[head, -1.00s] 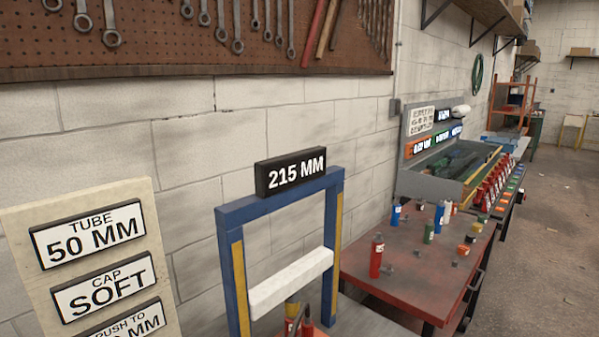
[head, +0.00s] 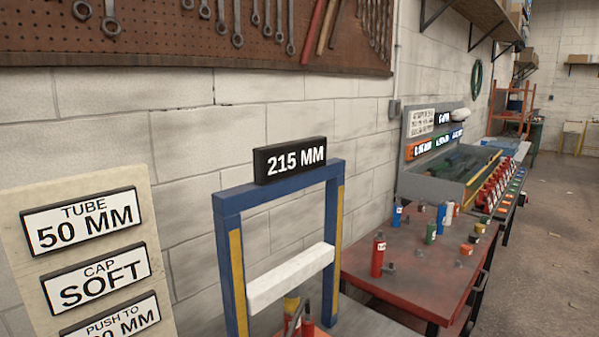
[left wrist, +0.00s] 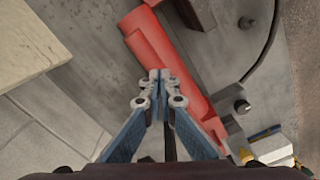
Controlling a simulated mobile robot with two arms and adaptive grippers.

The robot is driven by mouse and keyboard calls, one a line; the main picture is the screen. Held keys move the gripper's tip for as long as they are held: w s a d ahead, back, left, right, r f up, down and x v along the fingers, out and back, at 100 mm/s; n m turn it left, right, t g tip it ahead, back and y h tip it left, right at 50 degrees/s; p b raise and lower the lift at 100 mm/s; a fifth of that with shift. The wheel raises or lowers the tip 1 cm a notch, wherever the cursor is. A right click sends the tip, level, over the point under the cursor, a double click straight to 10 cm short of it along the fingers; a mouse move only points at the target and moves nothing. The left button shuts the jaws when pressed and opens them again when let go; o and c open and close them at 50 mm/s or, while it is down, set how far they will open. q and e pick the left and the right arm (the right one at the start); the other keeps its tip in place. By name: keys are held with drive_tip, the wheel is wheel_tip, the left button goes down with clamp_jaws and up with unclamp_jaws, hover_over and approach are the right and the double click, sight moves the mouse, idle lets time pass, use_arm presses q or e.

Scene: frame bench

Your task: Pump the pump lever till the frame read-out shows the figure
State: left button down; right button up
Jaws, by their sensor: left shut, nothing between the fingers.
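The frame read-out (head: 290,158) shows 215 MM on top of a blue press frame (head: 228,275) with a white crossbar (head: 290,277). A board at the left carries cards; the lowest card (head: 112,320) reads PUSH TO, with its figure partly cut off. Below the crossbar, a yellow cylinder (head: 291,303) and red parts (head: 307,328) show at the picture's lower edge. In the left wrist view, my left gripper (left wrist: 160,76) is shut and empty, its tips at or over a long red cylindrical body (left wrist: 160,45). I cannot make out the pump lever clearly. My right gripper is not in view.
A red bench (head: 410,262) with bottles and small parts stands right of the frame, with a grey tray (head: 420,187) behind it. A block wall and tool pegboard (head: 160,30) are behind. In the left wrist view, a dark hose (left wrist: 268,45) curves right of the red body.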

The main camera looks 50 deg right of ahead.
use_arm(q)
wheel_tip(320, 180, down, 3)
drive_tip(key=shift+r+b, duration=0.2)
drive_tip(key=shift+b, duration=0.55)
drive_tip(key=shift+r+p, duration=0.3)
drive_tip(key=shift+r, duration=0.1)
wheel_tip(320, 180, up, 8)
drive_tip(key=p, duration=0.3)
drive_tip(key=shift+f, duration=0.1)
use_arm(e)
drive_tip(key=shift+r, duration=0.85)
use_arm(q)
drive_tip(key=shift+f, duration=0.15)
